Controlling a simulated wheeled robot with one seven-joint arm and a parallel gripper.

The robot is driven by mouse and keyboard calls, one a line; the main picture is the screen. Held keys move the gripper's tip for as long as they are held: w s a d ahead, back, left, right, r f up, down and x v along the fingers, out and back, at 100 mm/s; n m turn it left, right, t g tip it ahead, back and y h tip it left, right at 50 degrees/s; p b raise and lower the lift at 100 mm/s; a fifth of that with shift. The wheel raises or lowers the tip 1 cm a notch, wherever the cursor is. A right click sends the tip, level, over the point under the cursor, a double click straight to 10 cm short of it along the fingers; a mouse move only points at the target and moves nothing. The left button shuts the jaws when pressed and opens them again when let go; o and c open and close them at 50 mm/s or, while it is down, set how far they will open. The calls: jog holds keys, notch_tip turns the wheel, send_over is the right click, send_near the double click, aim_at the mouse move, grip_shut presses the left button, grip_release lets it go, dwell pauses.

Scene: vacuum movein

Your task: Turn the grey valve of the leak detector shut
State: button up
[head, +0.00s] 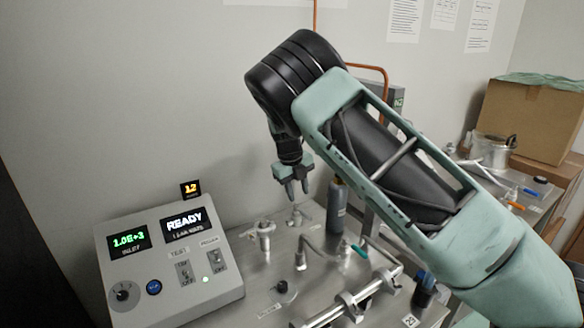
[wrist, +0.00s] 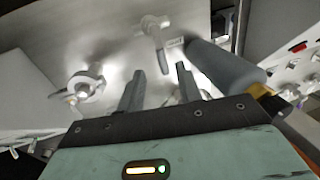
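My gripper (head: 291,188) points down above the metal bench top, its fingers apart with nothing between them. In the wrist view the gripper (wrist: 158,88) is open, with bare metal between its fingertips. A small grey upright valve fitting (head: 295,216) stands just below the fingertips in the head view. Another grey valve fitting (head: 264,238) stands to its left. I cannot tell which one is the task's valve. No contact is visible.
The grey console (head: 175,260) reads "READY" at the left. A dark grey cylinder (head: 337,208) stands close right of my gripper; it also shows in the wrist view (wrist: 225,65). A teal-handled fitting (head: 360,251) and pipework (head: 350,303) are nearer. A cardboard box (head: 530,120) is far right.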

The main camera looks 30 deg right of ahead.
notch_tip(320, 180, up, 11)
jog(key=a+b, duration=0.1)
jog(key=a, duration=0.1)
jog(key=shift+b, duration=0.4)
jog(key=shift+s+a+f, duration=0.1)
